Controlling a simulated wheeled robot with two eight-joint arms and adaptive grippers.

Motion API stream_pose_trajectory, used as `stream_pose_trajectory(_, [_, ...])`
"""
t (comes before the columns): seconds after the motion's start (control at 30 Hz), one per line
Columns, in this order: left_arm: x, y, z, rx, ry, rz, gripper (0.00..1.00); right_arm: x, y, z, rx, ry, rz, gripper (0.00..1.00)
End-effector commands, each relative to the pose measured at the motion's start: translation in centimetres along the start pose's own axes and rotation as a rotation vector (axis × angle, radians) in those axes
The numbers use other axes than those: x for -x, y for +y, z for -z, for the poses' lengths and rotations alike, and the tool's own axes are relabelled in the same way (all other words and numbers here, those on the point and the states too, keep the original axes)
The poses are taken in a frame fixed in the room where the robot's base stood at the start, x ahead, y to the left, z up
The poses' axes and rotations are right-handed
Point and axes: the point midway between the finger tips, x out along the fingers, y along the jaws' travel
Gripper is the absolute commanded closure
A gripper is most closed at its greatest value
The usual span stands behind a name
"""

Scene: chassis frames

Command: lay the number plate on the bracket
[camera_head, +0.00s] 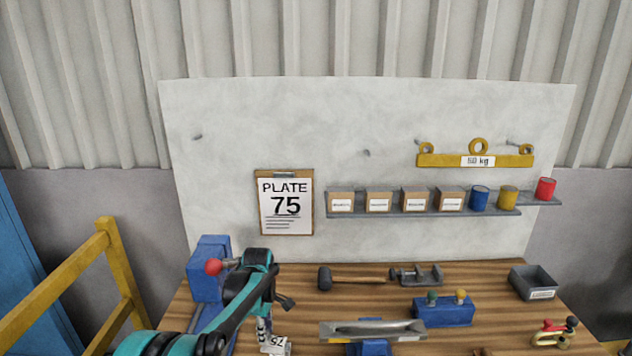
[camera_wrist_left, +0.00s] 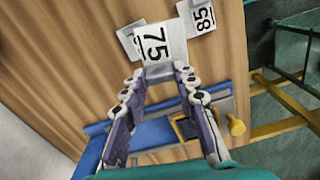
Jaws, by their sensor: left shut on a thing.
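The number plate (camera_wrist_left: 154,45) is white with a black 75. In the left wrist view it sits between the fingertips of my left gripper (camera_wrist_left: 160,72), which is shut on its near edge. In the head view my left gripper (camera_head: 264,328) points down at the bottom, left of centre, with the 75 plate (camera_head: 273,345) at its tips. What looks like the bracket is a long grey metal piece (camera_head: 350,330) on a blue base, to the right of the plate and apart from it. My right gripper is not in view.
A plate marked 85 (camera_wrist_left: 204,18) and another white plate (camera_wrist_left: 127,40) lie near the held one on the wooden bench. A card (camera_head: 285,206) reads PLATE 75.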

Motion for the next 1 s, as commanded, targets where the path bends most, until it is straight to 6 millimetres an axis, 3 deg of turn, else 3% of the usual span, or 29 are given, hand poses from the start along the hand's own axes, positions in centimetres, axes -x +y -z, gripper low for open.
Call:
stream_pose_trajectory(0.37, [-1.2,-3.6,0.7,-0.406,0.0,0.0,1.0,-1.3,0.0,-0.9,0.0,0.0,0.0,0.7])
stream_pose_trajectory(0.8, [-3.9,-11.5,1.5,-1.238,0.0,0.0,1.0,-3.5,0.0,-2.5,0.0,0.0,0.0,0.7])
stream_pose_trajectory(1.0, [-4.3,-12.8,1.6,-1.388,0.0,0.0,1.0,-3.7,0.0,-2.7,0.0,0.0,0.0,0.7])
